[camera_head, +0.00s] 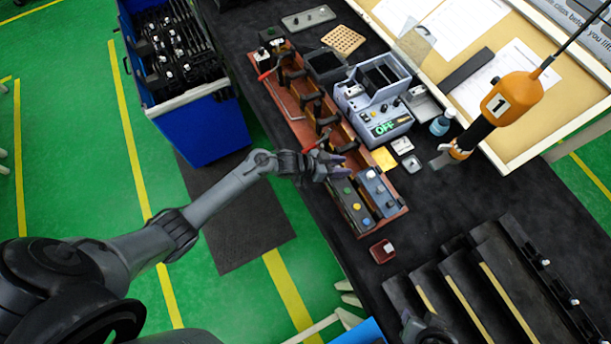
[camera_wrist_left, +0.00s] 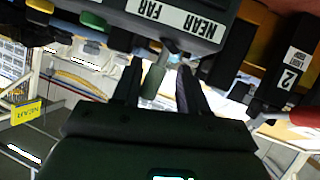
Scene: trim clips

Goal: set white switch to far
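A grey-blue control box (camera_head: 379,195) sits at the near end of the brown wooden rack, with a small white knob on top that I take for the white switch (camera_head: 371,175). My left gripper (camera_head: 343,164) is beside this box. The left fingers (camera_wrist_left: 160,88) stand apart on either side of the lever; contact cannot be made out. A dark part of my right arm (camera_head: 428,330) shows at the bottom edge; its fingers are unclear.
A dark green button box (camera_head: 351,206) adjoins the control box. Red-handled clamps (camera_head: 316,143) line the rack. A grey device with a green OFF display (camera_head: 384,128) stands behind. An orange tool marked 1 (camera_head: 512,97) hangs at right. A dark red block (camera_head: 382,251) lies in front.

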